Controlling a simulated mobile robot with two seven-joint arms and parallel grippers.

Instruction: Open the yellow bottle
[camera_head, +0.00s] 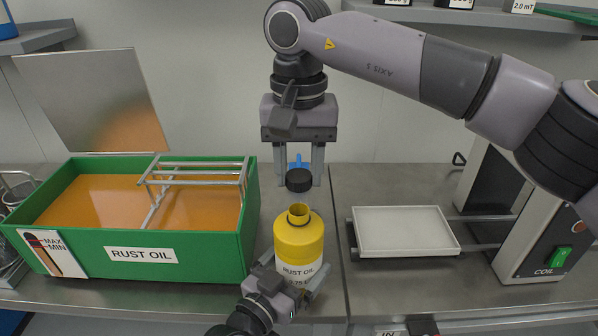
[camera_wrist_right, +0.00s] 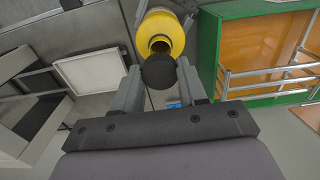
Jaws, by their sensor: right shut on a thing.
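The cap also shows between the fingers in the right wrist view (camera_wrist_right: 159,72). My left gripper (camera_head: 290,278) comes from the front, with its fingers around the lower sides of the bottle. The bottle's base is partly hidden by it.
A green tank (camera_head: 180,250) of orange oil, labelled RUST OIL, stands left of the bottle, with a metal rack (camera_head: 200,163) on it. A white tray (camera_head: 403,216) lies to the right, beside a COIL machine (camera_head: 540,245). A shelf (camera_head: 460,14) runs along the back wall.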

